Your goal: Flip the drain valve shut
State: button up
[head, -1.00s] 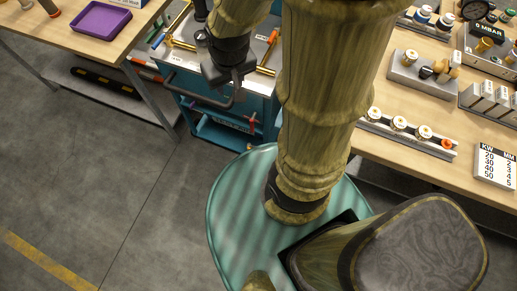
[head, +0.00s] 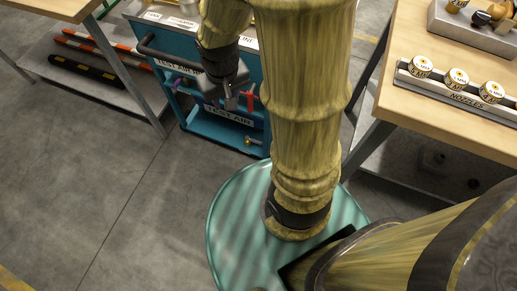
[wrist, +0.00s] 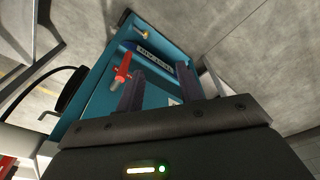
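A red-handled valve (head: 250,96) is on the front of the teal cart, at the right of my gripper (head: 232,98). The red handle (wrist: 122,68) also shows in the wrist view, just left of my left finger and running lengthwise up the picture. A purple handle (head: 178,82) is on the cart front to the left. A small brass fitting (head: 253,141) sits low on the cart; it shows in the wrist view (wrist: 141,33) too. I cannot read which is the drain valve. My gripper (wrist: 160,85) is open, with nothing between its fingers.
The teal cart (head: 190,60) has a dark rail handle (head: 160,60) and a "TEST AIR" label (head: 228,117). A wooden bench with a nozzle rack (head: 455,92) stands at the right. Another bench (head: 55,8) with a lower shelf stands at the left. The floor (head: 90,180) at left is clear.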

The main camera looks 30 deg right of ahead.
aim_at(259, 142)
jog(key=w+f+g+h+b, duration=0.1)
jog(key=w+f+h+b, duration=0.3)
jog(key=f, duration=1.3)
jog(key=w+a+f+g+h+b, duration=0.1)
jog(key=w+f+h+b, duration=0.3)
jog(key=f+b, duration=0.7)
jog(key=w+a+f+g+h+b, duration=0.1)
jog(key=w+f+h+b, duration=0.3)
jog(key=f, duration=2.1)
jog(key=g+h+b, duration=0.1)
jog(key=h+b, duration=0.2)
jog(key=h, duration=0.1)
jog(key=shift+a+b, duration=0.15)
jog(key=shift+b, duration=0.25)
jog(key=shift+w+f, duration=0.1)
jog(key=shift+f, duration=0.05)
jog(key=b+x, duration=0.6)
jog(key=x, duration=1.1)
jog(key=shift+d, duration=0.25)
